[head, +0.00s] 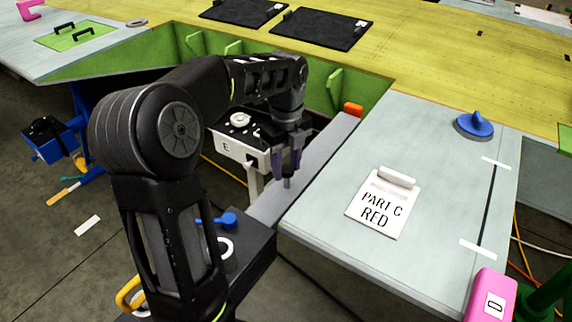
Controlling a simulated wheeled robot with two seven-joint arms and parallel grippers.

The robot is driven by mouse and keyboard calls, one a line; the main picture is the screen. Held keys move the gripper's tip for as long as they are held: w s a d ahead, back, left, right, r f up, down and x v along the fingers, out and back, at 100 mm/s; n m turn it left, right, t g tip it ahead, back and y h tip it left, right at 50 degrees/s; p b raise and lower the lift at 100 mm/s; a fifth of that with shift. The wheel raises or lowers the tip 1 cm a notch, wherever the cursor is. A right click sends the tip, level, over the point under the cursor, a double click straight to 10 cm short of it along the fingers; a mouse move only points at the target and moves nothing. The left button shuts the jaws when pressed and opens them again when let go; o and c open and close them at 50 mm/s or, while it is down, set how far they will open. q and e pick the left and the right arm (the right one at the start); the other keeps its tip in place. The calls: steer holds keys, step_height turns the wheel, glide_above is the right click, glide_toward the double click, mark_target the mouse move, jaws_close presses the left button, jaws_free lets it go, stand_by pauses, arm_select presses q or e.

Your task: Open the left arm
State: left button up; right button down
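My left gripper (287,168) points down over a grey beam (318,160) beside the pale panel. Its two dark purple fingers stand apart, with a gap between them. A small grey peg (288,183) shows just below and between the fingertips, upright at the beam. I cannot tell whether the fingers touch it. My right gripper is not in view.
A white box marked E (226,146) stands close left of the gripper. The pale panel (340,245) at right carries a PART C RED card (384,204) and a blue knob (474,125). A pink block marked D (491,297) is at lower right.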

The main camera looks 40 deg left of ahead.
arm_select(q)
steer(key=shift+o, duration=1.2)
steer(key=shift+w+r, duration=0.1)
steer(key=shift+r, duration=0.55)
step_height(320, 180, up, 4)
steer(key=shift+b, duration=0.3)
steer(key=shift+r+p, duration=0.7)
steer(key=shift+r, duration=0.6)
steer(key=shift+f, duration=0.15)
